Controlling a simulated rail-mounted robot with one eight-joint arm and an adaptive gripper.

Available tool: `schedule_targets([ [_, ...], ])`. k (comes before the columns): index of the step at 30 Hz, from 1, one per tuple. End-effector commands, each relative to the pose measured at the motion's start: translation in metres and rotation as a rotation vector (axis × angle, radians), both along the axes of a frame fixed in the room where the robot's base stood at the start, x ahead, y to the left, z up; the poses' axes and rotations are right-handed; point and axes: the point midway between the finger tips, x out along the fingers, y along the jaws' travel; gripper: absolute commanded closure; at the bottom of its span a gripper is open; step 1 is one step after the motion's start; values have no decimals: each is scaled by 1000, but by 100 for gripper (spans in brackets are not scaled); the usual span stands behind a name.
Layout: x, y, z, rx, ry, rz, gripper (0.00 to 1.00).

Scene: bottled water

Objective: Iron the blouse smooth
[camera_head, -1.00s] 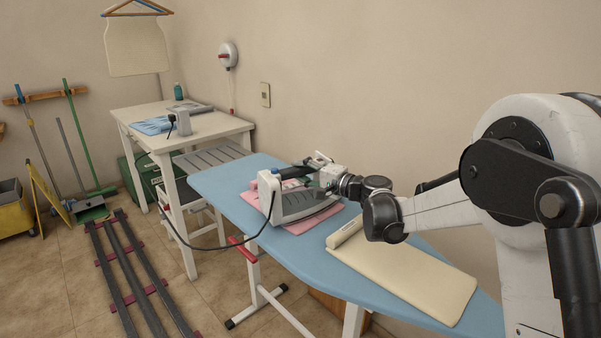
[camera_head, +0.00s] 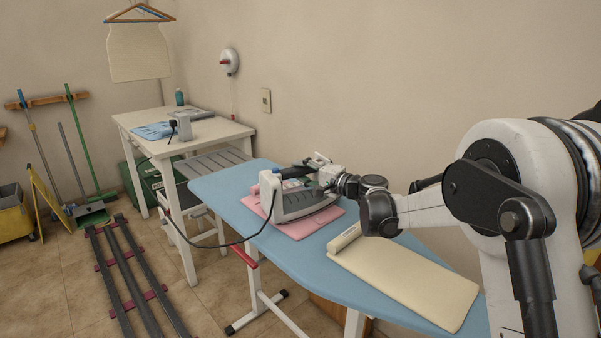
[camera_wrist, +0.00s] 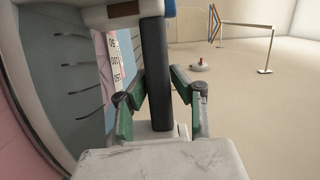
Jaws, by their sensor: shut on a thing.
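The iron (camera_head: 302,200) is grey and white with a dark handle, and a black cord trails from it to the left. It rests over the pink blouse (camera_head: 296,231), which lies flat on the blue ironing board (camera_head: 240,216); whether its soleplate touches the cloth is hard to tell. My gripper (camera_head: 318,180) is shut on the iron's handle. In the wrist view the green fingers of my gripper (camera_wrist: 160,100) flank the dark handle (camera_wrist: 157,65), and the iron's grey side with slots shows at left. Most of the blouse is hidden under the iron.
A white table (camera_head: 215,132) with a blue cloth (camera_head: 153,131) stands behind at left. Dark rails (camera_head: 128,275) run along the floor. A cream garment (camera_head: 140,50) hangs on the wall.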

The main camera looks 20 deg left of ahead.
Motion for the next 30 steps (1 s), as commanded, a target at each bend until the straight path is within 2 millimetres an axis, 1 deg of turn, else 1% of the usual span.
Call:
schedule_targets([
  [18, 26, 11, 3, 1, 0, -1, 100],
  [23, 27, 12, 3, 1, 1, 0, 100],
  [30, 19, 15, 2, 1, 1, -1, 100],
])
